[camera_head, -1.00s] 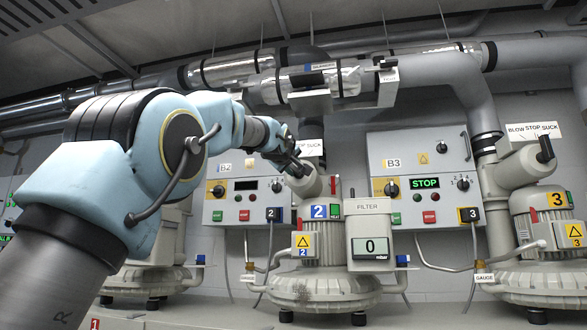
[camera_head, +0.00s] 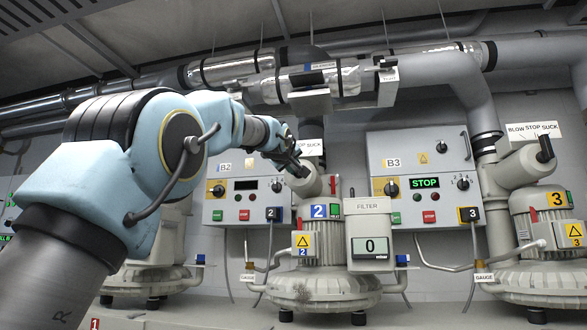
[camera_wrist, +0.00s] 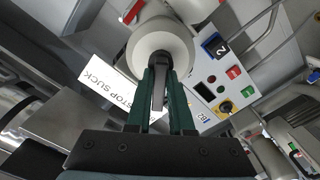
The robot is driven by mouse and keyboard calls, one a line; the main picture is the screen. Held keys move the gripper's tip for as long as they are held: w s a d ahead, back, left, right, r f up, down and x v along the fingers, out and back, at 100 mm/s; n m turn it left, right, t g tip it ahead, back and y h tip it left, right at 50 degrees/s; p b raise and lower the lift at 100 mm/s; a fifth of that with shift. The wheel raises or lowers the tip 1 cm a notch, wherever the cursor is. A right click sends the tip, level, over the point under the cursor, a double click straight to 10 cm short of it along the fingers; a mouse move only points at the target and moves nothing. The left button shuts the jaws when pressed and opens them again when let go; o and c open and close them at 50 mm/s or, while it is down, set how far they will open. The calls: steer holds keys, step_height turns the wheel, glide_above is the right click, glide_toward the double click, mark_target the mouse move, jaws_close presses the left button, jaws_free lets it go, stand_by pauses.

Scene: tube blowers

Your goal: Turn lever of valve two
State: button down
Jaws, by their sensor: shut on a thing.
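Valve two is the light grey body (camera_head: 306,183) on top of blower 2, beside the "STOP SUCK" plate (camera_head: 310,147). Its round end (camera_wrist: 160,45) faces the wrist camera, and a dark lever (camera_wrist: 158,88) sticks out of its centre. My gripper (camera_wrist: 160,80) has its green fingers closed around the lever, one on each side. In the head view my gripper (camera_head: 292,162) reaches the valve from the left, and the lever is mostly hidden behind it. The plate also shows in the wrist view (camera_wrist: 108,85), left of the fingers.
Blower 2 (camera_head: 322,240) stands below the valve, with a filter box (camera_head: 369,235) at its right. Panel B2 (camera_head: 228,200) is behind my gripper. Panel B3 (camera_head: 420,180) reads STOP. Blower 3 (camera_head: 545,230) stands at the right. Pipes (camera_head: 320,80) run overhead.

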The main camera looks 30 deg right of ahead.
steer(key=m, duration=0.4)
steer(key=shift+s+d+r, duration=0.1)
steer(key=shift+s+d+m, duration=0.1)
steer(key=shift+m, duration=1.6)
steer(key=c, duration=0.8)
jaws_free()
steer(key=shift+s, duration=0.1)
steer(key=b+v, duration=0.5)
steer(key=v, duration=0.5)
steer(key=shift+s+a+b, duration=0.25)
steer(key=shift+a+b, duration=0.05)
steer(key=shift+b, duration=0.1)
